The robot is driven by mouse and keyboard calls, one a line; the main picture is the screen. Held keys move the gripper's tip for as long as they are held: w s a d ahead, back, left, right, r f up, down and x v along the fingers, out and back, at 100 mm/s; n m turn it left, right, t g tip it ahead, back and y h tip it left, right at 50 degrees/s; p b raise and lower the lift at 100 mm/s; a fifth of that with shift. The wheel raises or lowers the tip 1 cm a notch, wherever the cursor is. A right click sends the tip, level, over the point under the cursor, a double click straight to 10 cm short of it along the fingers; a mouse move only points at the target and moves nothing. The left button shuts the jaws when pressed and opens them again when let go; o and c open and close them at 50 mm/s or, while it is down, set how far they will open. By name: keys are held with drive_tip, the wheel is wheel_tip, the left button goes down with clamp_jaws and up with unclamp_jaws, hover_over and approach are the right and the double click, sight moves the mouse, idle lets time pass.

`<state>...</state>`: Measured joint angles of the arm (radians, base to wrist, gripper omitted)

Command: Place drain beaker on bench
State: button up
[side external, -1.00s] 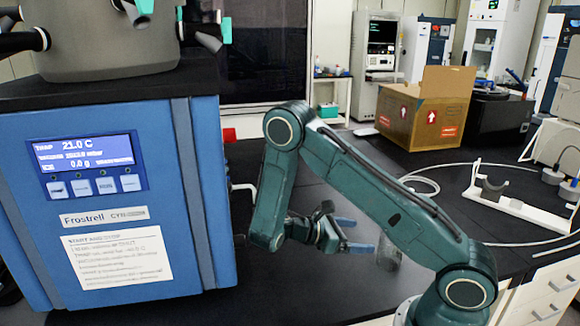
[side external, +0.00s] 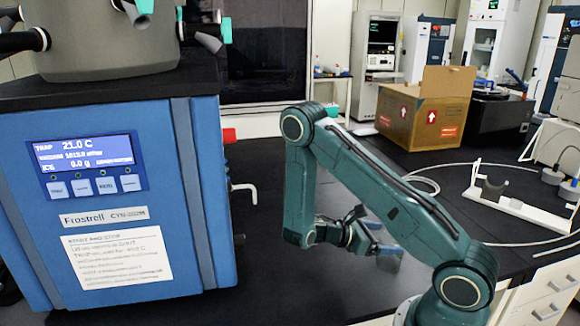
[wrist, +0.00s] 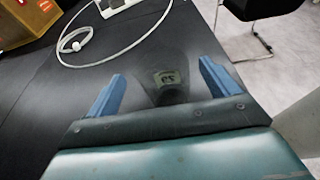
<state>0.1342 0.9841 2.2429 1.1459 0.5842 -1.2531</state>
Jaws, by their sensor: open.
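The drain beaker (side external: 388,262) is a small clear vessel on the black bench, partly hidden by my gripper and arm in the side view. In the wrist view the fingers of my gripper (wrist: 161,73) are apart on either side of the beaker, with gaps showing. Whether they touch it is not visible.
The blue freeze dryer (side external: 205,190) stands at left, with a white bent tube (side external: 246,189) on its side. A cardboard box (side external: 425,108), a white stand (side external: 515,208) and a looping white hose (side external: 425,184) are on the bench at right. Bench between dryer and gripper is clear.

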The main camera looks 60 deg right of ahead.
drive_tip(key=shift+x, duration=2.6)
drive_tip(key=shift+s, duration=0.1)
drive_tip(key=c, duration=1.2)
drive_tip(key=shift+r, duration=0.25)
wheel_tip(320, 180, up, 20)
drive_tip(key=shift+f, duration=0.2)
